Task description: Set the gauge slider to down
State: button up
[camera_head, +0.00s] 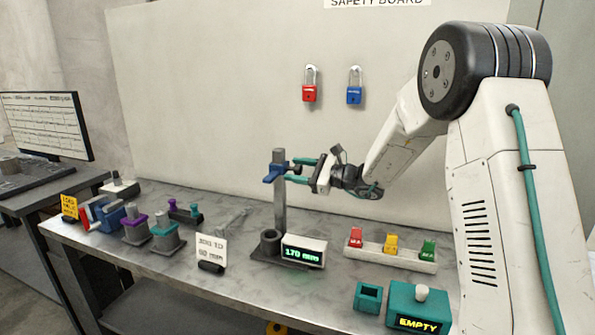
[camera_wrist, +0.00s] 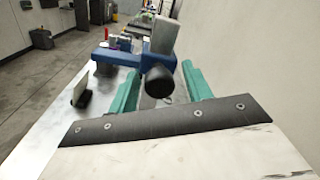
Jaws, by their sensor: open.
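The gauge (camera_head: 280,210) is a grey upright post on a dark base on the bench. Its blue slider (camera_head: 272,174) sits high on the post, and the display (camera_head: 303,252) reads 170 mm. In the wrist view the blue slider (camera_wrist: 122,57) has a round black knob (camera_wrist: 158,86) facing me. My gripper (camera_head: 300,168) is level with the slider, to the right of the post. Its teal fingers are open, one on each side of the knob in the wrist view (camera_wrist: 160,76). I cannot tell whether either finger touches it.
A dark ring-shaped part (camera_head: 270,240) stands at the post's foot. A white strip with red, yellow and green blocks (camera_head: 391,250) is to the right. Near the front are a teal box marked EMPTY (camera_head: 415,305) and a card (camera_head: 211,250). The board (camera_head: 220,90) rises behind.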

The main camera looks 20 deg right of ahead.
jog(key=shift+c, duration=0.3)
grip_shut()
notch_tip(320, 180, down, 9)
jog(key=shift+w+r, duration=0.1)
jog(key=shift+r, duration=0.1)
jog(key=shift+o, duration=0.3)
grip_release()
jog(key=v, duration=0.7)
jog(key=shift+s+d, duration=0.25)
jog(key=shift+d, duration=0.1)
